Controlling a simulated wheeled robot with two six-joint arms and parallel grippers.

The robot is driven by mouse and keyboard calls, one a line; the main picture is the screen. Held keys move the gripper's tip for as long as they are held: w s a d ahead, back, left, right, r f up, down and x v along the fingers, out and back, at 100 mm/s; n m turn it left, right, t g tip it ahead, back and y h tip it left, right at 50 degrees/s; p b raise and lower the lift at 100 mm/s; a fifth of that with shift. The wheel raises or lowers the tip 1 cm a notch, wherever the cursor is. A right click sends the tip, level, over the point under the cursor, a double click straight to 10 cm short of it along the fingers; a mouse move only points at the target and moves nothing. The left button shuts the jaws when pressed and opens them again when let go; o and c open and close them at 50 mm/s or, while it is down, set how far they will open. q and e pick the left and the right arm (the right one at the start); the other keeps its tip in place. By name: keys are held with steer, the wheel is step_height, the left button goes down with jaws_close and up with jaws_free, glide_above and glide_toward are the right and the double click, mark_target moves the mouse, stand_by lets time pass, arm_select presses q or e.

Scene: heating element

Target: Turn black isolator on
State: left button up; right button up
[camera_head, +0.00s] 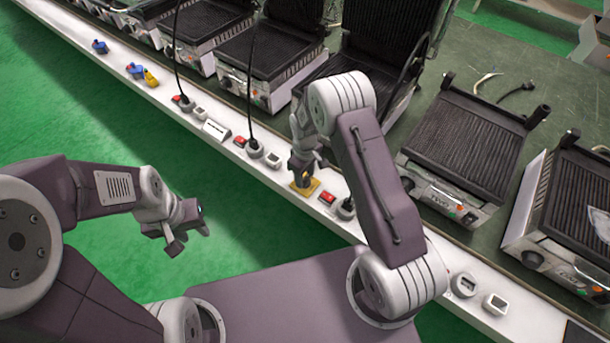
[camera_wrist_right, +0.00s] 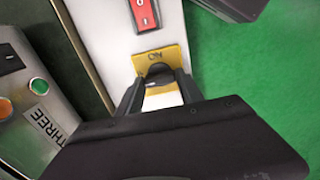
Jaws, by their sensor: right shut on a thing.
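The black isolator is a black knob (camera_wrist_right: 158,72) on a yellow plate (camera_head: 308,187). It sits on the white rail, and the plate reads ON in the right wrist view (camera_wrist_right: 160,56). My right gripper (camera_head: 304,172) comes down onto it from above. In the right wrist view its two fingers (camera_wrist_right: 160,90) stand on either side of the knob, shut on it. The gripper partly hides the knob in the head view. My left gripper (camera_head: 188,238) hangs over the green floor, away from the rail, its fingers apart and empty.
A red rocker switch (camera_head: 327,198) sits beside the yellow plate on the white rail (camera_head: 375,225); it also shows in the wrist view (camera_wrist_right: 144,14). Grill units (camera_head: 465,145) stand behind the rail. Black cables rise from sockets (camera_head: 254,148).

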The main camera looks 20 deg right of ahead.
steer(key=shift+r+m, duration=0.1)
steer(key=shift+m, duration=0.2)
steer(key=m+p, duration=0.1)
steer(key=m, duration=0.2)
steer(key=shift+p, duration=0.35)
steer(key=m+p, duration=0.1)
steer(key=m, duration=0.3)
steer(key=shift+m, duration=0.3)
steer(key=m+p, duration=0.1)
steer(key=m, duration=0.3)
steer(key=shift+m, duration=0.3)
steer(key=m, duration=0.4)
steer(key=shift+m+p, duration=0.35)
steer(key=shift+m, duration=0.05)
steer(key=o, duration=1.4)
